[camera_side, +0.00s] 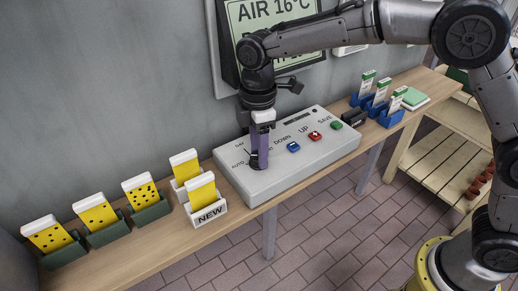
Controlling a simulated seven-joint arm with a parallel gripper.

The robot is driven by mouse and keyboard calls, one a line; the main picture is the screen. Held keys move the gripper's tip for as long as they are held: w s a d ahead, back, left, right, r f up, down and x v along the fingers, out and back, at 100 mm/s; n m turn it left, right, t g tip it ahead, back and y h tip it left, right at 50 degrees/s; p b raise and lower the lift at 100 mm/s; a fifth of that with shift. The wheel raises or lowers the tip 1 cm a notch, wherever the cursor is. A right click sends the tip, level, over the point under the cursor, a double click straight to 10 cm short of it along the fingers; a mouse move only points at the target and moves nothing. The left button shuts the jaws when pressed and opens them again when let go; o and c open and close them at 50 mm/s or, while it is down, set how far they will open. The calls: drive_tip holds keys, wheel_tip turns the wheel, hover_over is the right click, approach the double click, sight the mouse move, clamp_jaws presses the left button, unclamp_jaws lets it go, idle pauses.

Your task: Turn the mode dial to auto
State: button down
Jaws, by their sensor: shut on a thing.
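The grey control box (290,165) sits on the wooden shelf, with AUTO printed near its left end. My gripper (259,160) points straight down at the left part of the box, its purple fingers shut on the mode dial. The dial is almost wholly hidden by the fingers, and which mark it points to cannot be told. A short dark line shows on the box just left of the fingers, near the AUTO label.
Blue (293,147), red (315,136) and green (337,125) buttons lie right of my gripper. Yellow cards in holders (97,214) and a NEW tray (209,214) stand left. Blue holders (391,118) stand right. A display (275,25) hangs behind.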

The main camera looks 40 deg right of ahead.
drive_tip(key=shift+r+n, duration=0.1)
drive_tip(key=shift+n, duration=0.5)
drive_tip(key=shift+c, duration=2.1)
unclamp_jaws()
wheel_tip(320, 180, up, 14)
drive_tip(key=shift+w, duration=0.25)
